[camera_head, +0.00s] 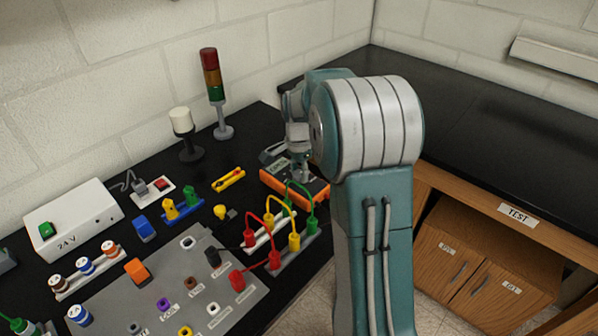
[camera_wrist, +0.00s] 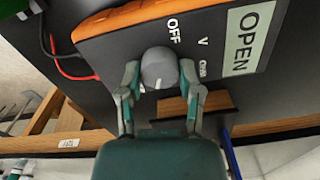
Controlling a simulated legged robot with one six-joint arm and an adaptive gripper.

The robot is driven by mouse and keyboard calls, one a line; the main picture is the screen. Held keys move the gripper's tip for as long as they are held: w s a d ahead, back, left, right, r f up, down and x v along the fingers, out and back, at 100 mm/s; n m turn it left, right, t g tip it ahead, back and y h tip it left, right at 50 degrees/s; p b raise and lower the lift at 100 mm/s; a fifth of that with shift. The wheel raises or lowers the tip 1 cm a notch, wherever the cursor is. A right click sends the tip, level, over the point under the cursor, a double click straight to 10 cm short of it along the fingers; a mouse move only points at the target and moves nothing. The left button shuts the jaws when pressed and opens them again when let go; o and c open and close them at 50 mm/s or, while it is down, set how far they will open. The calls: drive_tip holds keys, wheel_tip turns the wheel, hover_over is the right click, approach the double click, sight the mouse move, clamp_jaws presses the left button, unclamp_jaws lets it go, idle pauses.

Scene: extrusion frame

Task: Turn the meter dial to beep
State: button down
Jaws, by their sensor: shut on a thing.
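The meter (camera_wrist: 115,25) has a black face and an orange edge. In the wrist view its round grey dial (camera_wrist: 160,66) sits between the two fingers of my gripper (camera_wrist: 161,80), one on each side, and the gripper is shut on it. A small white mark shows low on the dial. The labels OFF and V and a smaller, hard-to-read label lie around the dial's upper right. The display (camera_wrist: 242,38) reads OPEN. In the head view the orange-edged meter (camera_head: 280,183) lies on the black bench under my gripper (camera_head: 300,172), and the dial is hidden.
Red, yellow and green leads (camera_head: 270,228) arch over terminal blocks just in front of the meter. A yellow tool (camera_head: 229,180) lies to its left. A signal tower (camera_head: 213,90) and a white-topped lamp (camera_head: 182,125) stand behind. The right bench (camera_head: 480,130) is bare.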

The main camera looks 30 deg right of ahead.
sight(299, 173)
drive_tip(key=shift+s+f+m, duration=0.15)
drive_tip(key=shift+m, duration=0.45)
drive_tip(key=shift+c, duration=1.3)
unclamp_jaws()
wheel_tip(299, 173, up, 12)
drive_tip(key=shift+w, duration=0.2)
